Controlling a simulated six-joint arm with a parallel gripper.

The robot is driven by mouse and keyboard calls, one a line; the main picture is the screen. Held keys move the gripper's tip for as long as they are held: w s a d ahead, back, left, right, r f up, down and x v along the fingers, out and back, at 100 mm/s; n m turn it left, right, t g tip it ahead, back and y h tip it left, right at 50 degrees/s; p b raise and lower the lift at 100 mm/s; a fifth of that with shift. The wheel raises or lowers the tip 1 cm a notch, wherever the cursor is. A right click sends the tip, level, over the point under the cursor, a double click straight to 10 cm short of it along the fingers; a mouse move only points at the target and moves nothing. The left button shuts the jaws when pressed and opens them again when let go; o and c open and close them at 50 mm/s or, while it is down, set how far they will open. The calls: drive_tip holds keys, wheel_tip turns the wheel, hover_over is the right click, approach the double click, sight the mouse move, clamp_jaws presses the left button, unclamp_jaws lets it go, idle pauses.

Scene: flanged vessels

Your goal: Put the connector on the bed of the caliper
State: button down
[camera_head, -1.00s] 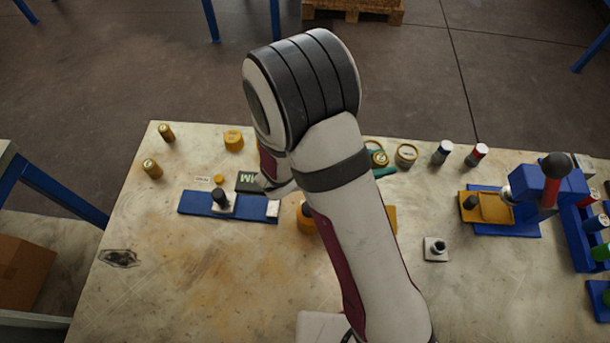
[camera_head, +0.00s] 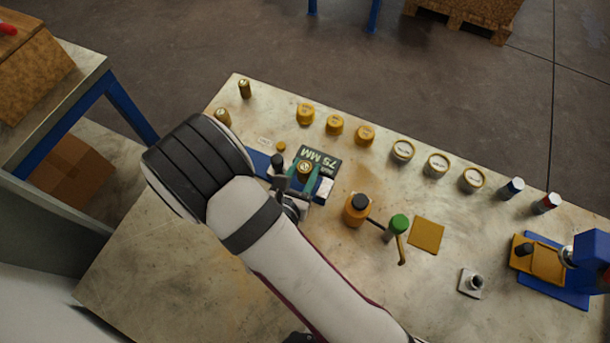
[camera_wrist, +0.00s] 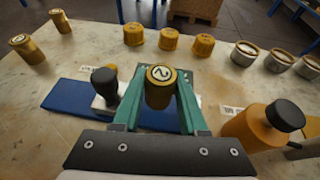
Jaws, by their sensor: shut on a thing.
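The connector (camera_wrist: 160,88) is a short brass cylinder with a marked pale top. My gripper (camera_wrist: 158,100) has green fingers shut on it from both sides; they also show in the head view (camera_head: 304,174). The connector is over the bed between these. Its lower end is partly hidden, so I cannot tell whether it touches the bed.
An orange jar with a black knob (camera_head: 357,209) stands to the right. Several yellow caps (camera_head: 335,125) and pale-topped rings (camera_head: 403,151) line the back.

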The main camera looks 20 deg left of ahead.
sight(302, 182)
drive_tip(key=shift+f, duration=1.45)
drive_tip(key=shift+f, duration=0.15)
drive_tip(key=c, duration=0.7)
unclamp_jaws()
drive_tip(key=shift+c, duration=0.2)
